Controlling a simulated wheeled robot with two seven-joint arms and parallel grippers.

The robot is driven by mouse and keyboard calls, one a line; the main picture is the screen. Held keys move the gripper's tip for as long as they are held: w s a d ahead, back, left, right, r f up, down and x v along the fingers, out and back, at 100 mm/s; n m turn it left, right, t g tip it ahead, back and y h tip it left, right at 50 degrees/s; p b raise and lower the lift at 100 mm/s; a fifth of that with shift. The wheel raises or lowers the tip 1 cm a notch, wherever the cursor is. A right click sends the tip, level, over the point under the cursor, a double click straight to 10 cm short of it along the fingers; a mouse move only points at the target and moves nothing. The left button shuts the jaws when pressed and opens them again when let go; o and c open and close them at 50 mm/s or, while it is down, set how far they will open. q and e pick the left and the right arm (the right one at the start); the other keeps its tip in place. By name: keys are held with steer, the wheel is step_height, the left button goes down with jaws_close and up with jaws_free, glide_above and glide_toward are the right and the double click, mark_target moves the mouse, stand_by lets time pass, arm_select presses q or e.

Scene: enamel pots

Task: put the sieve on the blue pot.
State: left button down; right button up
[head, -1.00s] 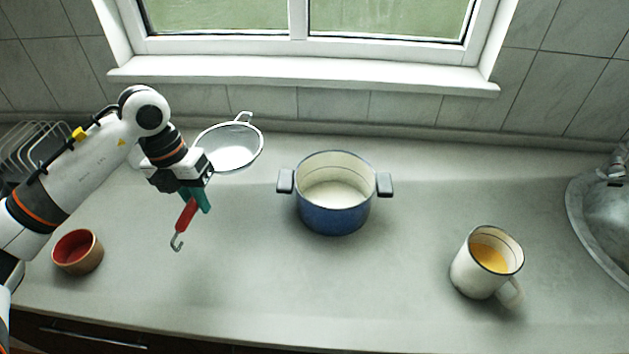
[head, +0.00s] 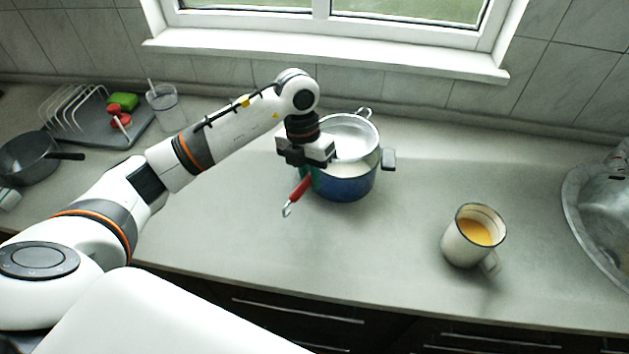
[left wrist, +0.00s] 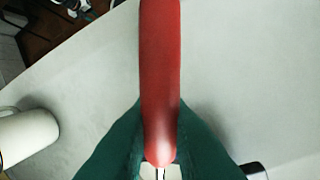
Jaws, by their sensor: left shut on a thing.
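The sieve (head: 352,133), with pale mesh and a hooked red handle (head: 299,191), is over the mouth of the blue pot (head: 347,188) in the head view. Its wire loop points to the back. I cannot tell whether the sieve touches the pot's rim. My left gripper (head: 307,179) is at the pot's front left, shut on the red handle. In the left wrist view the handle (left wrist: 160,70) lies between the teal fingers (left wrist: 160,150). The pot's left side is partly hidden by my gripper. My right gripper is not in view.
A white mug (head: 461,247) with orange liquid stands to the right, also at the left wrist view's left edge (left wrist: 28,137). A metal sink (head: 600,200) is far right. A drying rack (head: 75,110), a glass (head: 163,105) and a dark pan (head: 28,157) are left. The counter front is clear.

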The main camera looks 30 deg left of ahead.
arm_select(q)
steer(key=x, duration=0.3)
steer(key=shift+w+a+f+p, duration=0.15)
steer(key=shift+a+f+p, duration=0.05)
steer(key=shift+f+p, duration=0.2)
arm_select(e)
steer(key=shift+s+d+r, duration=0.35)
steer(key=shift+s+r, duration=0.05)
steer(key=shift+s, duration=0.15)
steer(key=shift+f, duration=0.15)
arm_select(q)
steer(key=shift+f, duration=0.2)
steer(key=c, duration=1.4)
jaws_free()
steer(key=shift+o, duration=0.2)
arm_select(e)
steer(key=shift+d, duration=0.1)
